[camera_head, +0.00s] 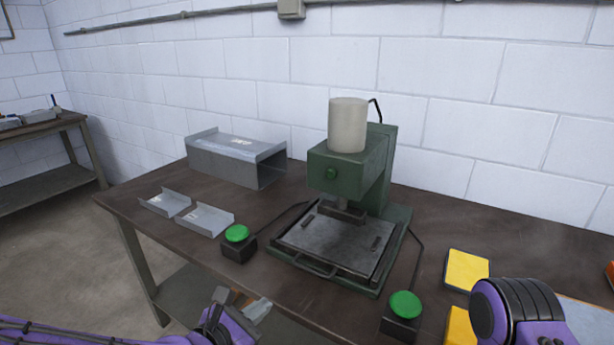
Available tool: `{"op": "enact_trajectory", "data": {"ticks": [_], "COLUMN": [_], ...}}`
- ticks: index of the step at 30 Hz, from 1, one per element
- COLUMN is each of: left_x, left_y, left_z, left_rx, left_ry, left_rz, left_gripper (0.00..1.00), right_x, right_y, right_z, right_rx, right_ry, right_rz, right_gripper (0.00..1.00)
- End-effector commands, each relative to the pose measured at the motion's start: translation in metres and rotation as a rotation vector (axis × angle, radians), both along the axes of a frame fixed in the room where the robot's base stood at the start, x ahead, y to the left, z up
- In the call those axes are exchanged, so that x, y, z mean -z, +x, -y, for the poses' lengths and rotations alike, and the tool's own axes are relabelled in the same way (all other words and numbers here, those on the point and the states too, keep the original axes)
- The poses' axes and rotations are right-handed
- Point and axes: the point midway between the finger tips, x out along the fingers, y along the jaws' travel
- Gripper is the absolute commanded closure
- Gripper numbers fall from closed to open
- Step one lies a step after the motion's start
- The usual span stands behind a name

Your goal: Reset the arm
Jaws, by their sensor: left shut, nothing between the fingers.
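My left gripper (250,306) is at the bottom of the view, in front of the table's front edge. It is shut and empty, clear of the objects on the table. My purple left arm comes in along the bottom left edge. Part of my purple and black right arm shows at the lower right, in front of the yellow blocks. My right gripper is not in view. The green press (349,175) with a pale cylinder on top stands on the brown table (460,215), apart from my left gripper.
Two green buttons on black boxes flank the press, left (237,233) and right (405,305). Two small metal channels (207,220) and a large metal duct (235,160) lie at the left. A yellow block (466,269) is at the right. A white brick wall stands behind.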

Motion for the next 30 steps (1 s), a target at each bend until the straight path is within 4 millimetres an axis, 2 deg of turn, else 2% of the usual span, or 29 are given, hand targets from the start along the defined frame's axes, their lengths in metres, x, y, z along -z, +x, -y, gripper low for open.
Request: {"op": "enact_trajectory", "data": {"ticks": [2, 5, 6, 8, 9, 11, 12, 15, 18, 21, 24, 30], "left_x": [0.019, 0.086, 0.114, 0.156, 0.182, 0.219, 0.24, 0.278, 0.296, 0.303, 0.307, 0.307], "left_y": [0.0, -0.021, -0.034, -0.057, -0.076, -0.107, -0.129, -0.181, -0.22, -0.242, -0.251, -0.251], "left_z": [-0.011, -0.026, -0.034, -0.049, -0.062, -0.086, -0.104, -0.151, -0.187, -0.198, -0.197, -0.197], "left_rx": [0.045, 0.198, 0.275, 0.408, 0.508, 0.672, 0.789, 1.063, 1.243, 1.352, 1.381, 1.381], "left_ry": [0.215, 0.603, 0.749, 0.953, 1.083, 1.269, 1.385, 1.611, 1.722, 1.756, 1.748, 1.748], "left_rz": [0.047, 0.029, 0.008, -0.031, -0.062, -0.111, -0.145, -0.225, -0.289, -0.304, -0.307, -0.307], "left_gripper": [1.0, 1.0, 1.0, 1.0, 1.0, 1.0, 1.0, 1.0, 1.0, 1.0, 1.0, 1.0], "right_x": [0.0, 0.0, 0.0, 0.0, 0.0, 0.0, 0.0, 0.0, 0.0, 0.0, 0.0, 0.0], "right_y": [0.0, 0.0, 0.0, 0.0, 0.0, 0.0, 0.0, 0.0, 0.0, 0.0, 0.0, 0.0], "right_z": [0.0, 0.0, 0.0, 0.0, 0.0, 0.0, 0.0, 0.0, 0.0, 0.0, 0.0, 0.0], "right_rx": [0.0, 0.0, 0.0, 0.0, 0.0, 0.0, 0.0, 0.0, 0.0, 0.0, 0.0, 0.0], "right_ry": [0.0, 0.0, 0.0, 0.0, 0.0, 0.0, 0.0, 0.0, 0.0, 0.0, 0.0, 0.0], "right_rz": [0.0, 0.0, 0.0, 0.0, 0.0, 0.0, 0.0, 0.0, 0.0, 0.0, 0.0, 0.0], "right_gripper": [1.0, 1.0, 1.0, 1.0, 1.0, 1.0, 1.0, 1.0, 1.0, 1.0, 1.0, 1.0]}}
